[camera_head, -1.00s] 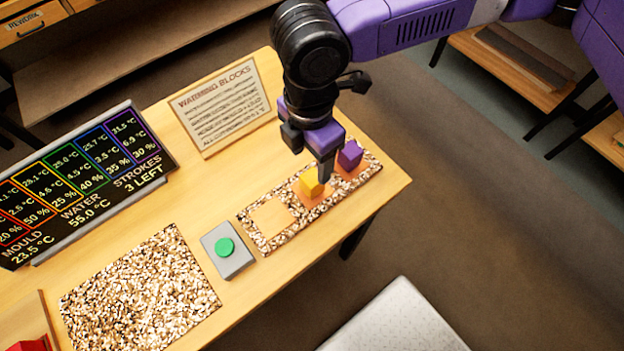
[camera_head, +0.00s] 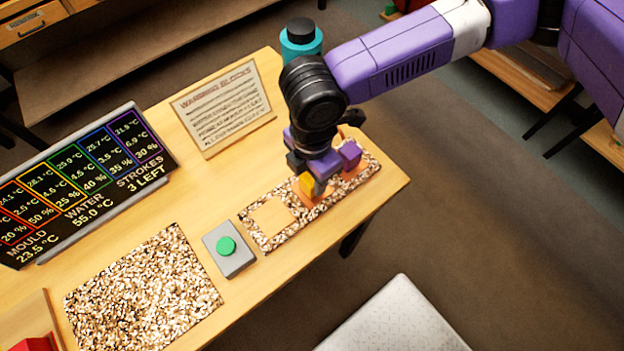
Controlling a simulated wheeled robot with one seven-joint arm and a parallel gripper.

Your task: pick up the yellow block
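The yellow block (camera_head: 306,185) sits in a square pocket of the speckled strip near the right end of the bench. It is partly hidden by my gripper (camera_head: 313,185), which is down at the block. Part of the block's yellow side shows at the left of my gripper. The fingertips are mostly hidden, so I cannot tell whether they are open around the block or shut on it.
A purple block (camera_head: 349,154) stands close to the right of my gripper. A green button on a grey box (camera_head: 229,249) is left of the strip. A sign board (camera_head: 222,107) and a dark display (camera_head: 85,185) stand behind. A teal cylinder (camera_head: 301,42) shows beyond the arm.

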